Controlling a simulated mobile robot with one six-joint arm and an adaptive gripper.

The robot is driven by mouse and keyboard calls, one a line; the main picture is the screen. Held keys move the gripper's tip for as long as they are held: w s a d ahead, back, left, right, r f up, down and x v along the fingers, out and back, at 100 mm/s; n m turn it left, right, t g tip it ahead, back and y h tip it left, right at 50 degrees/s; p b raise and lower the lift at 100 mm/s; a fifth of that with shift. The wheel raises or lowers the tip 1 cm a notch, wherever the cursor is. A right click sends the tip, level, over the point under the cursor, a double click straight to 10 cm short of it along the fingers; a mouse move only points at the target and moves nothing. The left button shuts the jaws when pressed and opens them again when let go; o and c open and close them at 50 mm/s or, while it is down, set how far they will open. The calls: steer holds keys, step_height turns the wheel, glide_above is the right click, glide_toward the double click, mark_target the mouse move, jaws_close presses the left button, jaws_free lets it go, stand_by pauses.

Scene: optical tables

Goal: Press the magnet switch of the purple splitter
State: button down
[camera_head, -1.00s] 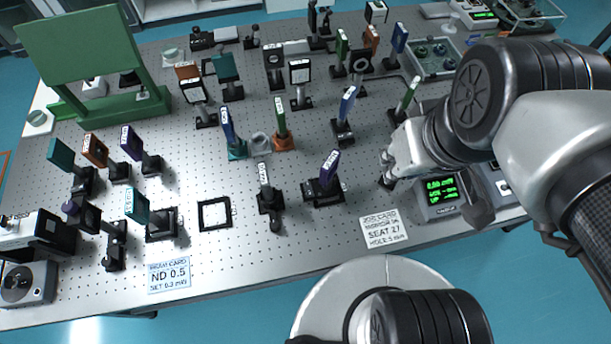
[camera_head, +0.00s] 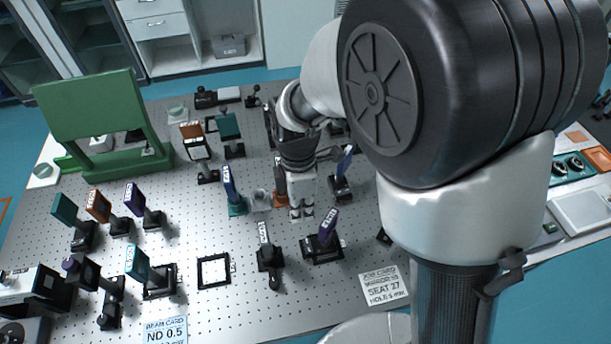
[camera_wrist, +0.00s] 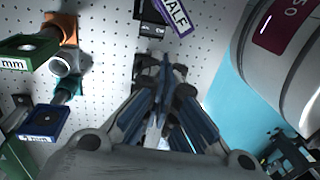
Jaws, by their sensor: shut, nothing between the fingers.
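A purple splitter (camera_head: 328,228) stands upright on a black base (camera_head: 324,254) in the middle of the near table. In the wrist view a purple plate (camera_wrist: 176,14) marked with letters like "HALF" shows at the top edge, with a dark block (camera_wrist: 152,29) beside it. I cannot make out the magnet switch itself. My gripper (camera_head: 301,212) is shut and empty, pointing down, a little left of and behind the purple splitter. Its closed fingertips (camera_wrist: 167,72) show in the wrist view, apart from the plate.
A green plate on an orange base (camera_wrist: 62,27) and a blue plate on a teal base (camera_head: 236,208) stand close to my gripper. A black post mount (camera_head: 268,256) stands left of the splitter. A square frame (camera_head: 213,270) lies farther left. A card (camera_head: 384,287) lies at the front.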

mark_target(304, 255)
steer(key=shift+a+f, duration=0.1)
steer(key=shift+f, duration=0.1)
steer(key=f+b, duration=0.1)
steer(key=f, duration=0.3)
steer(key=s+f+b, duration=0.1)
steer(key=f+b, duration=0.1)
steer(key=f, duration=0.3)
steer(key=s+f+b, duration=0.1)
steer(key=f, duration=0.4)
steer(key=shift+d, duration=0.3)
steer(key=shift+s+f+b, duration=0.15)
steer(key=shift+f+b, duration=0.25)
steer(key=shift+b, duration=0.05)
